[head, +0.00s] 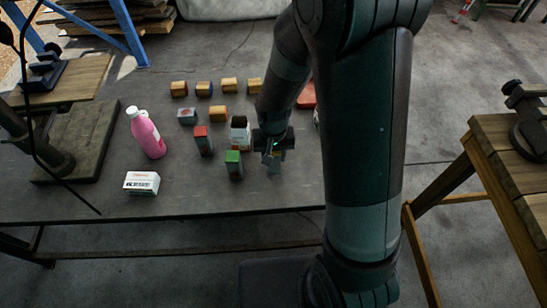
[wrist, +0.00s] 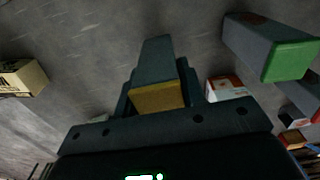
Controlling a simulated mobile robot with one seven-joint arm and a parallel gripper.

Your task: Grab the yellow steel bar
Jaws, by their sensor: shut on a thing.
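The yellow steel bar is a grey bar with a yellow end face (wrist: 157,98), seen in the middle of the wrist view between my gripper's fingers. My gripper (head: 273,148) is shut on it near the right part of the table in the head view. Below the gripper a grey part of the bar (head: 274,165) shows; its yellow end is hidden there. I cannot tell whether the bar still touches the table.
A green-ended bar (head: 234,158) stands close to the left, also seen in the wrist view (wrist: 292,60). A red-ended bar (head: 203,141), a small carton (head: 239,131), several wooden blocks, a pink bottle (head: 148,135) and a white box (head: 142,182) share the table. The front right is clear.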

